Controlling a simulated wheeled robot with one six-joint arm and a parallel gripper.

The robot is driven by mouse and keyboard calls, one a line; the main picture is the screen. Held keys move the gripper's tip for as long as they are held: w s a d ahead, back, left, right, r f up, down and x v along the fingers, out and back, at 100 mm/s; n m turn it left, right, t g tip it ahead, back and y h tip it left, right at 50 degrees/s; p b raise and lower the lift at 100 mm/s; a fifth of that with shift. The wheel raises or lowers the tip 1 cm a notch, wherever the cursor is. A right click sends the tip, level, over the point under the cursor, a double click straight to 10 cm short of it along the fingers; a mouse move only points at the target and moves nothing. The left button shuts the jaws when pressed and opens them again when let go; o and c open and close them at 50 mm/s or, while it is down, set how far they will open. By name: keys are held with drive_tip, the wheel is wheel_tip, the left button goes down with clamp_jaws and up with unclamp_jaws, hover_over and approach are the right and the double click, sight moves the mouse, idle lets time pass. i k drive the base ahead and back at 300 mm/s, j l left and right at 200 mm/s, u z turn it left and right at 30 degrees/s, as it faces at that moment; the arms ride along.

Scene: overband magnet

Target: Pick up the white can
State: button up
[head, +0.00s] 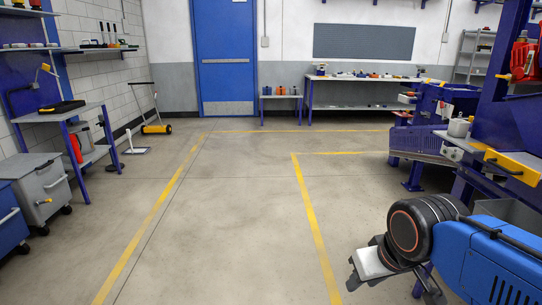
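My gripper (390,278) is at the lower right, at the end of my blue arm with its black joint. It is seen from behind and partly covered by the wrist, so I cannot tell how far its fingers are apart. No object shows in it. A small whitish, can-like thing (459,127) stands on the blue machine at the right, above and beyond my gripper and well apart from it. It is too small to be sure that it is the white can.
The blue machine frame (485,85) with a yellow part (508,168) stands close on the right. A grey cabinet (38,190) and a side table (62,115) line the left. A workbench (365,92) and blue door (226,60) are at the back. The middle floor is clear.

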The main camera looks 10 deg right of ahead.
sight(457, 128)
drive_tip(key=i, duration=1.65)
drive_tip(key=i+j+z, duration=0.1)
drive_tip(key=i+z, duration=0.35)
drive_tip(key=i+j+z, duration=0.45)
drive_tip(key=i, duration=0.2)
drive_tip(key=i+j+z, duration=0.9)
drive_tip(key=j, duration=0.15)
drive_tip(key=i+j+z, duration=0.2)
drive_tip(key=j+z, duration=0.25)
drive_tip(key=j, duration=0.3)
